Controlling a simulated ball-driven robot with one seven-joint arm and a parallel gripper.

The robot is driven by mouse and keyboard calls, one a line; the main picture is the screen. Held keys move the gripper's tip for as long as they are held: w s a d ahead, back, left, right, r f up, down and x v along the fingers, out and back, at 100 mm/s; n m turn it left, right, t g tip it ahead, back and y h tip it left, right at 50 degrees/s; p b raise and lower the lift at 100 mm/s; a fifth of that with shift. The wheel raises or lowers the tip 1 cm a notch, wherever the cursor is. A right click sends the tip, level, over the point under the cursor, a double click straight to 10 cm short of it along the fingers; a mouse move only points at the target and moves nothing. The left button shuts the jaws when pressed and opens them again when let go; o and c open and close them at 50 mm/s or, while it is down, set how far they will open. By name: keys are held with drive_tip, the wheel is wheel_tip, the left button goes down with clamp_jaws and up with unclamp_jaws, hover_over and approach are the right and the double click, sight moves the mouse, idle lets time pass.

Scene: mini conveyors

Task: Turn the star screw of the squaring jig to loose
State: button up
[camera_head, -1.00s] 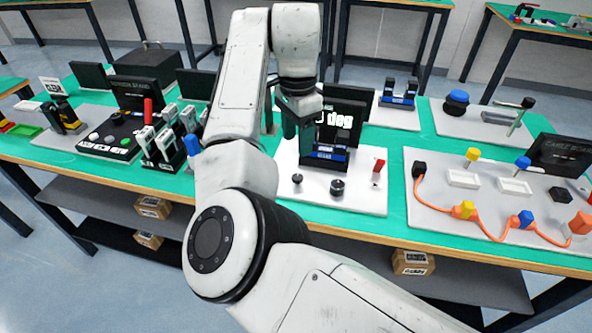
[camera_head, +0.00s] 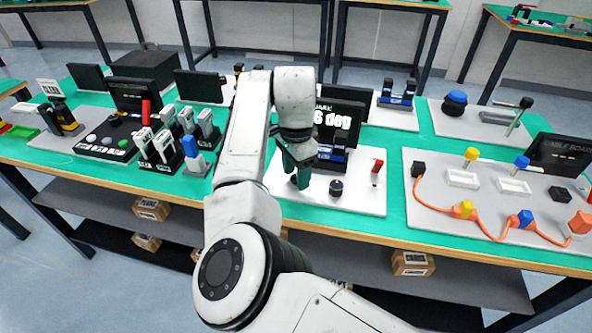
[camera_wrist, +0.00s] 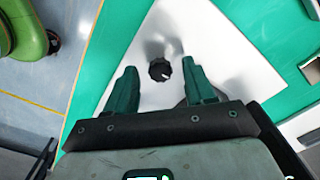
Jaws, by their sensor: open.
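The squaring jig stands on a white board (camera_head: 360,203) with a dark display reading "6 deg" in part (camera_head: 343,117) and a blue and black fixture (camera_head: 332,157) behind. My gripper (camera_head: 300,178) points down over the board's left front, where it hides the left black knob in the head view. In the wrist view, a round black star screw (camera_wrist: 160,70) with a small white mark lies in the gap ahead of the two green fingers (camera_wrist: 158,83). The fingers are open, one on each side and apart from it. The height gap cannot be told.
A second black knob (camera_head: 336,187) stands just right of my gripper, and a red-topped post (camera_head: 377,167) is further right. A cable board (camera_head: 430,215) lies to the right; several upright grey-handled tools (camera_head: 165,147) stand left.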

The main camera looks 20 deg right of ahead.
clamp_jaws()
idle(0.3)
